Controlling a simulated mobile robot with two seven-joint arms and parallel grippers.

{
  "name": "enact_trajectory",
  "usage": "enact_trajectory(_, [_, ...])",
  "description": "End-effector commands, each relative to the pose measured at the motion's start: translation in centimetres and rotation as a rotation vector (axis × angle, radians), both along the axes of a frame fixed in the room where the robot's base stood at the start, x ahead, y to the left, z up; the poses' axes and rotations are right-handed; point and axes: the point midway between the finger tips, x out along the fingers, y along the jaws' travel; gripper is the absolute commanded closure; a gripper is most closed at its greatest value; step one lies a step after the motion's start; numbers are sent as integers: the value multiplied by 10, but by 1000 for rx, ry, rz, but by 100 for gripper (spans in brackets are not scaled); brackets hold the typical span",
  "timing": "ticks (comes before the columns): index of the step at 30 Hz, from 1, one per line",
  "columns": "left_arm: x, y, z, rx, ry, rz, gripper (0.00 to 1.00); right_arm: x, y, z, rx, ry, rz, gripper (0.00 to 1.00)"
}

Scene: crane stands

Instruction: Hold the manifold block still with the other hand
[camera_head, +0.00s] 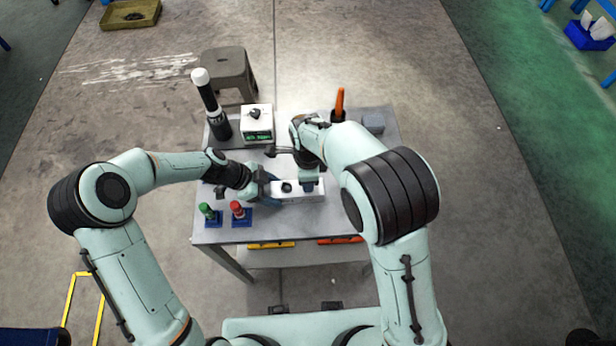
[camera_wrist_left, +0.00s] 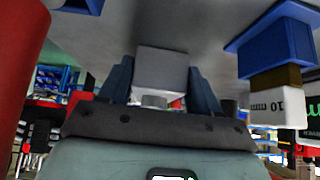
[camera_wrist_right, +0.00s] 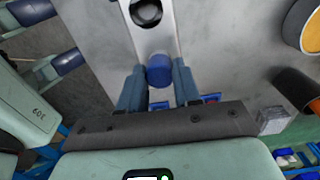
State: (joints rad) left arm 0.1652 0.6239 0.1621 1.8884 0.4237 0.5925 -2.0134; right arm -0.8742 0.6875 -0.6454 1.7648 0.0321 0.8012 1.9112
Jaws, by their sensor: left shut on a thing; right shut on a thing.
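The manifold block (camera_head: 290,197) is a pale grey bar lying on the grey table, with dark round openings on its top. My left gripper (camera_head: 268,189) is shut on its left end; in the left wrist view the block's end face (camera_wrist_left: 162,66) sits between the two blue fingers. My right gripper (camera_head: 308,183) points down over the block's right part. In the right wrist view it is shut on a blue cylindrical plug (camera_wrist_right: 159,70), in line with the block and a black opening (camera_wrist_right: 146,12). I cannot tell how deep the plug sits.
Green-topped (camera_head: 207,211) and red-topped (camera_head: 238,209) gauges stand in blue holders at the front left. A white box with green display (camera_head: 257,124), a black cylinder with white cap (camera_head: 208,95), an orange-handled tool (camera_head: 339,104) and a grey box (camera_head: 374,122) stand behind.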

Motion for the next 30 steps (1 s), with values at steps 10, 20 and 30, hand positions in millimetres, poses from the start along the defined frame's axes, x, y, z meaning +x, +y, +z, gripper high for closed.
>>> enact_trajectory(10, [0,-1,1,-2,-1,-2,78,0,1,0,1,1,-123,100])
enact_trajectory(20, [0,-1,1,-2,-1,-1,78,0,1,0,0,-1,-478,100])
enact_trajectory(30, [0,-1,1,-2,-1,-2,78,0,1,0,2,1,-573,64])
